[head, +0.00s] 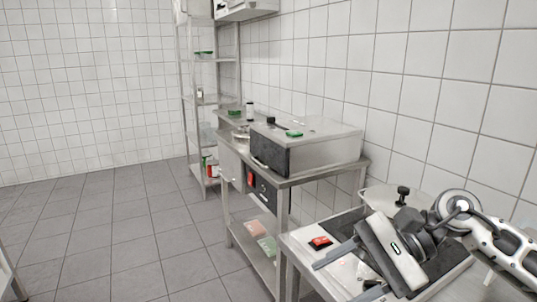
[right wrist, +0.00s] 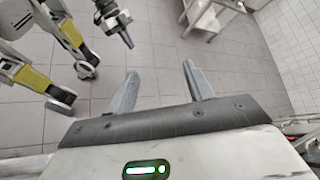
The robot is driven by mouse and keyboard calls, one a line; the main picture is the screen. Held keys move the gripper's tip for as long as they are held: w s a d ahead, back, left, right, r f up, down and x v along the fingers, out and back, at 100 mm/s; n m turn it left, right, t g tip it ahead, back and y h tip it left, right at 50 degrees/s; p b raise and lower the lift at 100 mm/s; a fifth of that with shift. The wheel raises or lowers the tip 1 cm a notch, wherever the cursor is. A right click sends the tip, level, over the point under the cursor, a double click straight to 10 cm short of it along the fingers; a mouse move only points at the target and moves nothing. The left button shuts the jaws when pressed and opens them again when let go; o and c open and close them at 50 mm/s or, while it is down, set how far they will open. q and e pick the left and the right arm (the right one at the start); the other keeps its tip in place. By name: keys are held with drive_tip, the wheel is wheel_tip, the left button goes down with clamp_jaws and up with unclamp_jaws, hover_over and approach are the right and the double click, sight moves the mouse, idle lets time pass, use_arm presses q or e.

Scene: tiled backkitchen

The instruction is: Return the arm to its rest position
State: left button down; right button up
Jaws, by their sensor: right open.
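My right arm comes in from the right in the head view. Its gripper (head: 340,283) is over the near steel table (head: 304,258), fingers pointing left and apart. I cannot tell its exact height above the tabletop. In the right wrist view, the two grey fingers of this gripper (right wrist: 161,80) are spread wide with nothing between them. Behind them is grey tiled floor.
A red and dark item (head: 320,243) lies on the near table, close to my right gripper. Beyond stands a steel bench with a boxy appliance (head: 318,147), a green item (head: 294,133) on top. A shelf rack (head: 188,110) stands behind. The floor at left (head: 120,230) is clear.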

drive_tip(key=a+m+t+y, duration=0.65)
drive_tip(key=m+y, duration=0.25)
drive_tip(key=m, duration=0.9)
drive_tip(key=d+f+m+t+h, duration=0.45)
drive_tip(key=f+m+h, duration=0.3)
drive_tip(key=m, duration=0.85)
drive_tip(key=d+f+m+t+h, duration=0.3)
drive_tip(key=f+m+t+h, duration=0.5)
drive_tip(key=m, duration=0.8)
drive_tip(key=s+d+f+m+g+h, duration=0.2)
drive_tip(key=s+f+m+g, duration=0.5)
drive_tip(key=s+f+m, duration=0.3)
wheel_tip(320, 180, down, 4)
drive_tip(key=shift+s+d+g, duration=0.3)
drive_tip(key=shift+s+d, duration=0.05)
drive_tip(key=shift+s, duration=0.55)
